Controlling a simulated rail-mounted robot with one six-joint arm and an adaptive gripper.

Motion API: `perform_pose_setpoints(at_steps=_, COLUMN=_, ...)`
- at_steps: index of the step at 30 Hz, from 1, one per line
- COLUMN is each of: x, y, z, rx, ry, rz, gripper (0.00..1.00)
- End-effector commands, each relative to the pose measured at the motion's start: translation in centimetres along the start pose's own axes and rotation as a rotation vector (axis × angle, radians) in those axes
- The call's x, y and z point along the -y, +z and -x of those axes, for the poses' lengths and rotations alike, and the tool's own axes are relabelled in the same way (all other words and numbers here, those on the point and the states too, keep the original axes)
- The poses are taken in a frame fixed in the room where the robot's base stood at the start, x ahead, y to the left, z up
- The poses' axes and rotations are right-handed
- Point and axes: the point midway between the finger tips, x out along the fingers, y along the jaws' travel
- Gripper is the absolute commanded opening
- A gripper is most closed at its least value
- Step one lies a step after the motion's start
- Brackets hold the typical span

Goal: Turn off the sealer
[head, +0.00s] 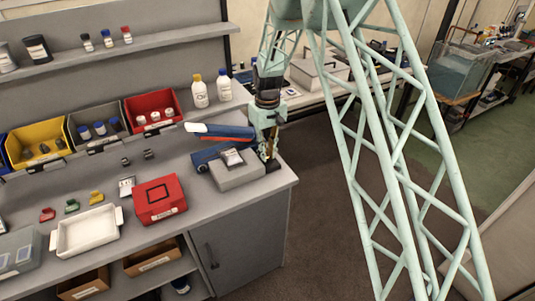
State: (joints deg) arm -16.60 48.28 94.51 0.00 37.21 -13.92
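The sealer (228,132) appears to be the blue device at the right end of the bench, with a long blue arm tipped in white at its left. Its lower blue body (204,159) shows below that arm. A grey box (237,176) stands in front of it with a small pale item on top. My gripper (268,158) points down at the sealer's right end, close beside it. Its fingers are small and dark here, and I cannot tell whether they touch the sealer or are open. No switch is clearly visible.
A red case (160,199) and a white tray (87,231) lie on the bench to the left. Two white bottles (200,92) stand behind the sealer. Yellow, grey and red bins (150,108) line the back. The bench's right edge is close to my gripper.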

Motion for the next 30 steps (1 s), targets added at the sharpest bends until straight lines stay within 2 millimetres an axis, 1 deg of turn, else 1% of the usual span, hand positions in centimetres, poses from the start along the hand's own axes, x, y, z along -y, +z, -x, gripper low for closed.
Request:
perform_pose_setpoints(at_steps=9, x=0.02, y=0.05, z=-0.03, rx=-0.013, ry=-0.001, rz=0.0, gripper=0.02)
perform_pose_setpoints(at_steps=30, x=0.13, y=0.41, z=-0.15, rx=-0.174, ry=-0.003, rz=0.001, gripper=0.02)
